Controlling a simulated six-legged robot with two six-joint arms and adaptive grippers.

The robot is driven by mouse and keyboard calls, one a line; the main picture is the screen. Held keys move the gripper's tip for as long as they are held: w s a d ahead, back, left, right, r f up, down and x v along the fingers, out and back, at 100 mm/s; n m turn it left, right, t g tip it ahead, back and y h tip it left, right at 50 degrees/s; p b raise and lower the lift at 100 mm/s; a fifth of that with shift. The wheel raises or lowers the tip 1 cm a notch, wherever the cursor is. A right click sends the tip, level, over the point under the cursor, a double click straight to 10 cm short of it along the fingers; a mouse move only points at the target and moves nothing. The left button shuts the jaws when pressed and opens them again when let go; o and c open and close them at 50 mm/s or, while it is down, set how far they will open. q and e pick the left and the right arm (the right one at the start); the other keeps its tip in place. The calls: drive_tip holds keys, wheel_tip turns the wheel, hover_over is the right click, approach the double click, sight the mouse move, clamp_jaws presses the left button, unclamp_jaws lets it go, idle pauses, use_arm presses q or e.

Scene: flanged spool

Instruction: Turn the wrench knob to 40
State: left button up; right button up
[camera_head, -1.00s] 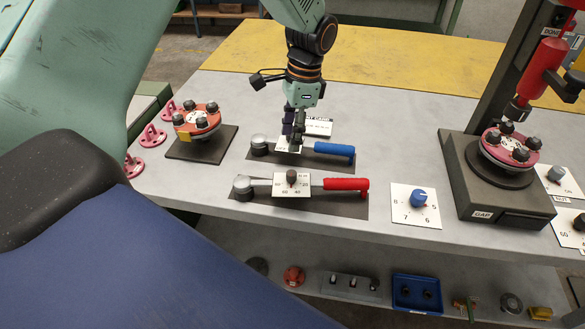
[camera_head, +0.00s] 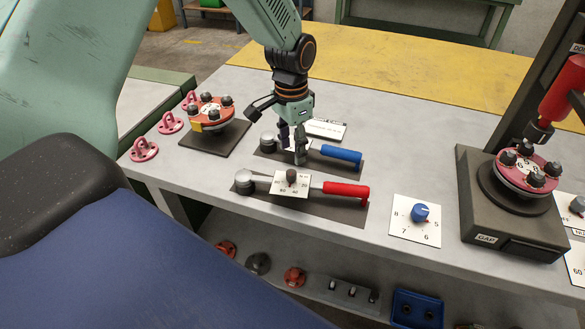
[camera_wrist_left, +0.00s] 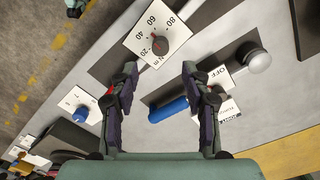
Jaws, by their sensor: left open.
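The wrench knob (camera_head: 291,176) is a small dark knob on a white dial plate (camera_head: 279,188) on the red-handled wrench (camera_head: 346,189). In the left wrist view the knob (camera_wrist_left: 160,46) sits on the plate (camera_wrist_left: 143,33) with marks 20, 40, 60 and 80, ahead of the fingertips. Its pointer is too small to read. My left gripper (camera_head: 292,150) is open and empty, over the blue-handled wrench (camera_head: 341,154) behind the red one. In the left wrist view the gripper's fingers (camera_wrist_left: 160,78) are spread, apart from the knob. My right gripper is not in view.
A blue knob (camera_head: 420,212) on a numbered plate is to the right. A press base with a red flanged spool (camera_head: 527,167) stands farther right. Another spool (camera_head: 211,111) and pink brackets (camera_head: 171,123) are at left. A shelf below holds parts.

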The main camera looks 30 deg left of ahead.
sight(292, 171)
use_arm(q)
wheel_tip(292, 171, down, 7)
drive_tip(key=shift+f, duration=0.2)
drive_tip(key=shift+s+r, duration=0.2)
drive_tip(key=shift+s, duration=0.1)
drive_tip(key=shift+w+f, duration=0.2)
drive_tip(key=shift+w, duration=0.15)
drive_tip(key=c, duration=0.6)
drive_tip(key=shift+s+r, duration=0.15)
clamp_jaws()
